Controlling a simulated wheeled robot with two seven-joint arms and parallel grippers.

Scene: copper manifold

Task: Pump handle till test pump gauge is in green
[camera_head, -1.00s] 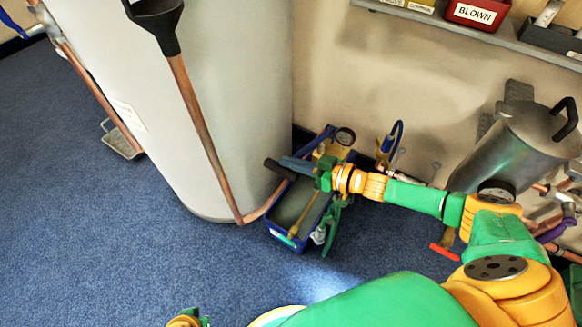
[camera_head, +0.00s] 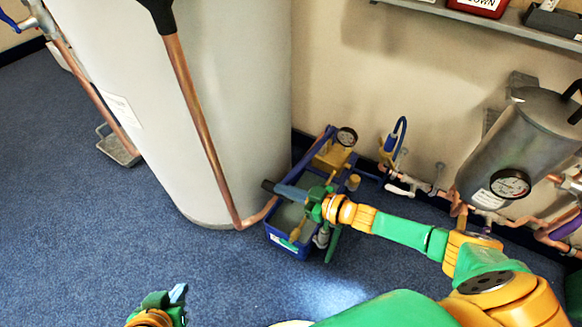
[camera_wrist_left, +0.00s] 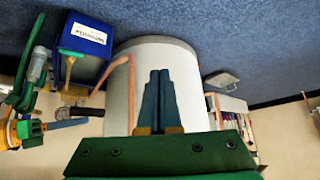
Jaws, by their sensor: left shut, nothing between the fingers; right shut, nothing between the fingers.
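The test pump is a blue box-shaped tank (camera_head: 292,248) on the floor with a yellow block behind it. Its round, dark-rimmed gauge (camera_head: 346,137) sits at the back; the needle and coloured zones are too small to read. The pump handle's dark grip (camera_head: 267,185) shows at the tips of my right gripper (camera_head: 288,192), which is shut and lies over the tank. Whether the fingers touch the grip is unclear. In the left wrist view the grip (camera_wrist_left: 86,112) is beside those blue fingers. My left gripper (camera_head: 178,295) is shut and empty, low at the front left, away from the pump.
A large pale cylinder (camera_head: 235,110) stands left of the pump, with a copper pipe (camera_head: 200,120) in front. A grey metal vessel with a gauge (camera_head: 510,184) and copper pipework line the wall at right. A shelf (camera_head: 500,25) hangs above. Blue carpet (camera_head: 90,230) is clear at left.

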